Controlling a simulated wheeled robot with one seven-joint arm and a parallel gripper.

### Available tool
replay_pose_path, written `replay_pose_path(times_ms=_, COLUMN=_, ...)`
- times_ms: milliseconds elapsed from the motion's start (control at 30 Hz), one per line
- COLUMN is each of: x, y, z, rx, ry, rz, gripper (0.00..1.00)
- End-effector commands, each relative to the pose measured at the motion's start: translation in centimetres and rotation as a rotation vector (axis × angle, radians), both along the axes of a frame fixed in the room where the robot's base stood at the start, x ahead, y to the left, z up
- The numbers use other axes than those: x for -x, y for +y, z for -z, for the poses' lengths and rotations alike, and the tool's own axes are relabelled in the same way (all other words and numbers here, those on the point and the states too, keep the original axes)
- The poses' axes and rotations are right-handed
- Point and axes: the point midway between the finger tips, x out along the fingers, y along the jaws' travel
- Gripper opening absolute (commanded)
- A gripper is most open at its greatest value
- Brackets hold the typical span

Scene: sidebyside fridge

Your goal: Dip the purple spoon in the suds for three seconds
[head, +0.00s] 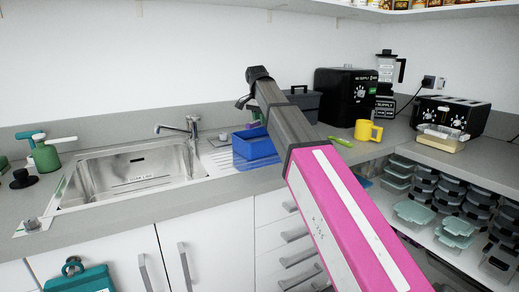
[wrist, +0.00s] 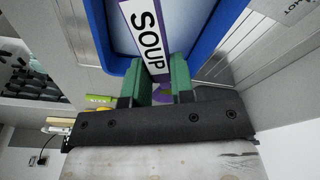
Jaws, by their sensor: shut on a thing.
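My gripper (wrist: 162,80) has green fingers, shut on the purple spoon (wrist: 163,88). Only a little purple shows between the fingers in the wrist view. A white strip with purple edges, reading SOUP, runs from between the fingers across the blue tub (wrist: 107,45); it appears to belong to the spoon. Pale contents fill the tub's inside; I cannot tell whether the spoon touches them. In the head view the blue tub (head: 255,146) stands on the counter right of the sink. My arm hides its right part and most of the gripper.
The steel sink (head: 130,172) with its tap (head: 190,126) lies left of the tub. A yellow mug (head: 367,131), a black appliance (head: 345,95) and a toaster (head: 450,117) stand to the right. Green bottles (head: 45,155) stand at the far left. A wall closes the back.

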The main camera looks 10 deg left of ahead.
Motion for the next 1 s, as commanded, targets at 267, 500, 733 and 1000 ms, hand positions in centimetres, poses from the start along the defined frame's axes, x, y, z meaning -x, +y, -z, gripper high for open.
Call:
replay_pose_path(times_ms=267, x=-0.1, y=0.0, z=-0.5, rx=0.000, ry=0.000, rz=0.000, gripper=0.00)
replay_pose_path(times_ms=500, x=-0.1, y=0.0, z=-2.5, rx=0.000, ry=-0.001, rz=0.000, gripper=0.00)
replay_pose_path(times_ms=733, x=0.0, y=0.0, z=-4.0, rx=0.000, ry=0.000, rz=0.000, gripper=0.00)
replay_pose_path(times_ms=1000, x=0.0, y=0.0, z=-4.0, rx=0.000, ry=0.000, rz=0.000, gripper=0.00)
